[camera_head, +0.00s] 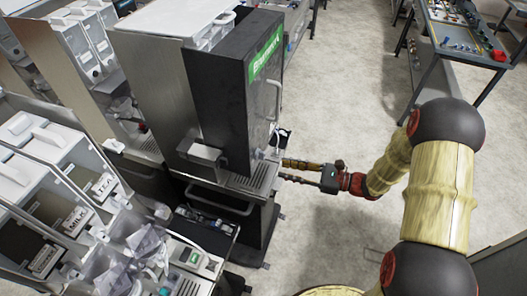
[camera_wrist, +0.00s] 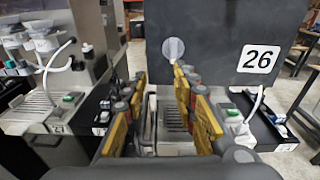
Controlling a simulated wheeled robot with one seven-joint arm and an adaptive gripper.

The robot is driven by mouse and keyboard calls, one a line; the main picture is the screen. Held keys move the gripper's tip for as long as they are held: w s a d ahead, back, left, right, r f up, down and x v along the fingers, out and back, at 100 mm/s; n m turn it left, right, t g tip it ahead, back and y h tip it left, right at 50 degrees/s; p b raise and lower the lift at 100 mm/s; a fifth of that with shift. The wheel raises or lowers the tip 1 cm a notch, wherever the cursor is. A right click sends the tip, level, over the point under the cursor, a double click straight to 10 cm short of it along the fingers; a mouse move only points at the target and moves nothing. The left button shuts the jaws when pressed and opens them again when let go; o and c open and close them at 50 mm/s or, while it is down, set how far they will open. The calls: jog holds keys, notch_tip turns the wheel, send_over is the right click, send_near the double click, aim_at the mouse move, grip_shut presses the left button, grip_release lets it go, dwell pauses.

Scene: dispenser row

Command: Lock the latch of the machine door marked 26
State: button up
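The dark machine door (camera_wrist: 215,35) with the white 26 label (camera_wrist: 258,59) fills the upper right of the wrist view. A round pale disc (camera_wrist: 173,49) shows at its lower left, just above my fingers; I cannot tell whether it is the latch. In the head view the black machine (camera_head: 222,95) has a green label and a grey bar (camera_head: 275,98) on its front. My gripper (camera_head: 284,171) is close to the lower front of this machine. In the wrist view my gripper (camera_wrist: 160,82) has its two yellow-padded fingers apart, with nothing between them.
A slatted drip tray (camera_wrist: 173,118) lies beyond my fingers, below the door. A neighbouring machine marked 27 (camera_wrist: 57,128) stands at left with a white hose. In the head view, open floor (camera_head: 335,80) lies right of the machine, and a workbench (camera_head: 455,35) stands far right.

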aim_at(264, 153)
jog(key=shift+m+t+y, duration=0.3)
jog(key=shift+m+t, duration=0.2)
jog(key=shift+t, duration=0.1)
jog(key=w+a+r, duration=0.1)
jog(key=a, duration=0.1)
jog(key=w+a, duration=0.2)
jog(key=w+a+r, duration=0.1)
jog(key=a, duration=0.1)
jog(key=shift+w+a+r+p, duration=0.3)
jog(key=shift+w, duration=0.1)
jog(key=shift+c, duration=0.4)
grip_shut()
